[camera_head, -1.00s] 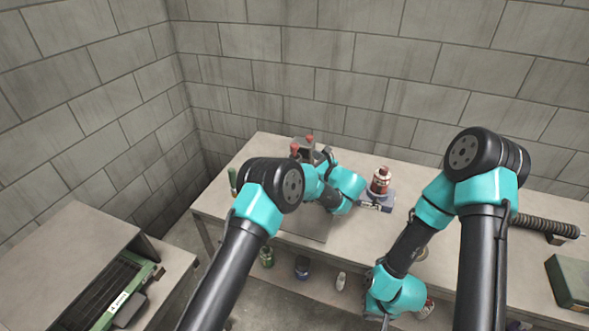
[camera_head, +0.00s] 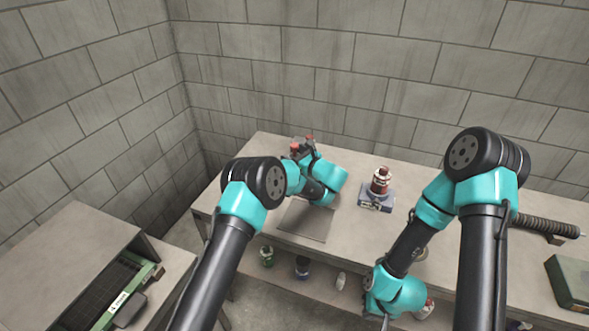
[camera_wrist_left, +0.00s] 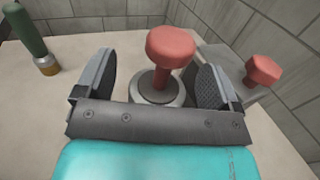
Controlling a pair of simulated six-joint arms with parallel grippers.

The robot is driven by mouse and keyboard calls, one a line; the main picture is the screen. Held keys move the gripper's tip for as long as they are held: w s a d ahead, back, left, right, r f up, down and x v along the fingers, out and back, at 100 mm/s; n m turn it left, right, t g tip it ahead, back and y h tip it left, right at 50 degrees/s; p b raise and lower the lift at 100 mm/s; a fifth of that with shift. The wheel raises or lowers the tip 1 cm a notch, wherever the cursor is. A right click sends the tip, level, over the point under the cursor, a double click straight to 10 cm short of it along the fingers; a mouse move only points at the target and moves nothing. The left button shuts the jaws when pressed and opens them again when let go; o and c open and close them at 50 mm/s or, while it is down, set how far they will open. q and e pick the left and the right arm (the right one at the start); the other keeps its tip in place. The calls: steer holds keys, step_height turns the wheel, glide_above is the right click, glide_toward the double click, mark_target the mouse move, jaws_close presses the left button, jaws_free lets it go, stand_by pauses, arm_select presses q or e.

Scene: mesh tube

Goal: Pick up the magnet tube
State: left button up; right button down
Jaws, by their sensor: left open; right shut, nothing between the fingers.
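A red-topped piece with a round grey base (camera_wrist_left: 168,62) stands upright on the bench and may be the magnet tube; I cannot tell for sure. Its top (camera_head: 295,148) also shows in the head view. My left gripper (camera_head: 303,155) is open, its fingers on either side of this piece in the left wrist view (camera_wrist_left: 157,80). The gripper body hides part of the base, and contact is unclear. A green tube (camera_wrist_left: 27,35) with a brass end lies at the upper left there. My right gripper (camera_head: 386,322) is shut and empty at the bottom, mostly hidden by its arm.
A second red knob (camera_wrist_left: 263,70) sits on a grey block (camera_wrist_left: 232,60) to the right. On the bench, a grey plate (camera_head: 308,222) lies in front, and a red-brown insulator-like piece (camera_head: 380,182) stands on a grey base. A ribbed black rod (camera_head: 545,225) and green box (camera_head: 570,282) are right.

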mark_target(297, 149)
arm_select(q)
steer(key=shift+c, duration=0.3)
steer(key=c, duration=1.4)
steer(key=shift+r, duration=0.15)
steer(key=shift+r, duration=0.6)
steer(key=shift+s+r, duration=0.2)
steer(key=shift+r, duration=0.35)
steer(key=shift+s+r, duration=0.15)
steer(key=shift+r, duration=0.4)
steer(key=s+r, duration=0.1)
steer(key=s, duration=1.4)
steer(key=shift+s+r, duration=0.15)
steer(key=shift+r, duration=0.05)
